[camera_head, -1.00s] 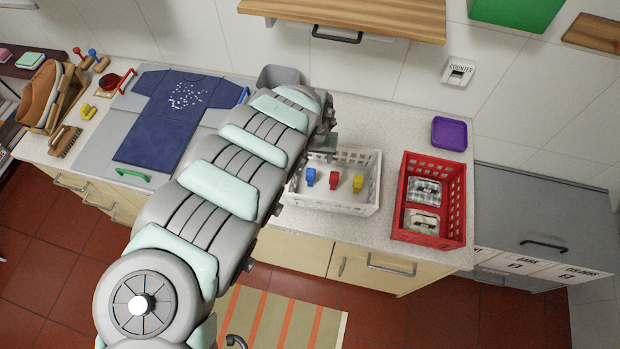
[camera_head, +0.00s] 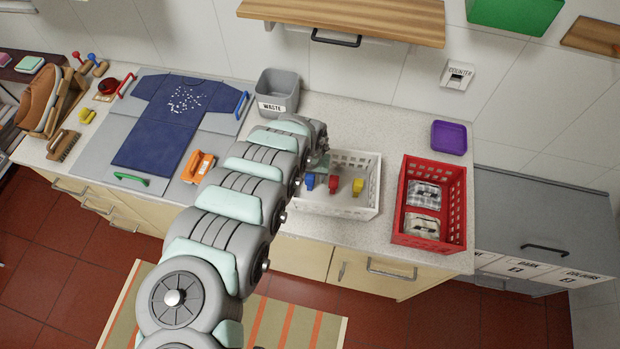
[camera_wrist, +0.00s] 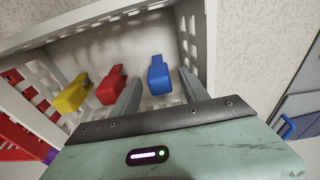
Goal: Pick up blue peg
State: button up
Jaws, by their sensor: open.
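The blue peg (camera_head: 309,181) stands at the left of a row of pegs in the white basket (camera_head: 345,210). In the wrist view the blue peg (camera_wrist: 159,76) is just beyond and between the two fingertips of my gripper (camera_wrist: 157,86). The fingers are apart with nothing between them, reaching over the basket. In the head view my arm hides the gripper and the left part of the basket. A red peg (camera_head: 334,184) and a yellow peg (camera_head: 358,185) stand right of the blue one.
A red crate (camera_head: 428,240) with folded cloths stands right of the basket. A grey waste bin (camera_head: 278,90) stands behind my arm. A blue shirt (camera_head: 160,125) lies on the grey board at left. A purple tray (camera_head: 449,137) sits at the back right.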

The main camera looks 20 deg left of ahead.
jog(key=shift+w+d+f, duration=0.1)
jog(key=shift+f, duration=0.8)
jog(key=shift+a+f, duration=0.2)
jog(key=shift+f, duration=0.25)
jog(key=shift+c, duration=0.5)
grip_shut()
